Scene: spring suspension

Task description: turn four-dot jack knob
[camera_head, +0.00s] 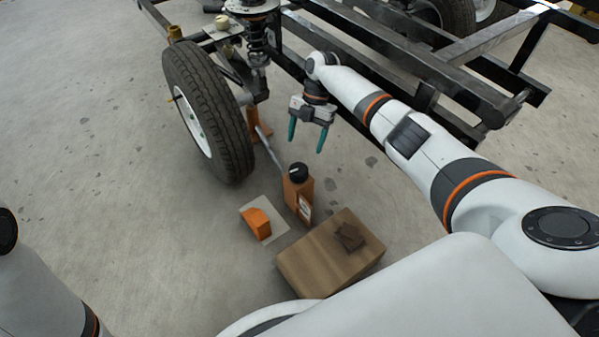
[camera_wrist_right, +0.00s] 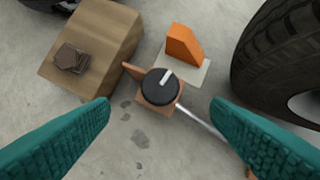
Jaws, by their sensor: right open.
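The jack knob (camera_head: 298,170) is black with a white mark and sits on top of an upright orange-brown jack box (camera_head: 303,203). In the right wrist view the knob (camera_wrist_right: 160,86) shows from above, between my fingers and beyond their tips. I cannot make out any dots on it. My right gripper (camera_head: 306,146) is open and empty, with teal fingers pointing down, above the floor and apart from the knob. The fingers also show in the right wrist view (camera_wrist_right: 160,104). My left gripper is out of view; only part of my left arm shows.
A brown wooden block (camera_head: 320,262) with a dark flat piece (camera_head: 349,237) stands beside the jack. An orange wedge (camera_head: 256,222) sits on a grey plate (camera_head: 277,216). A metal rod (camera_head: 268,148) runs from the jack toward the tyre (camera_head: 212,115). The dark vehicle frame (camera_head: 440,70) lies behind.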

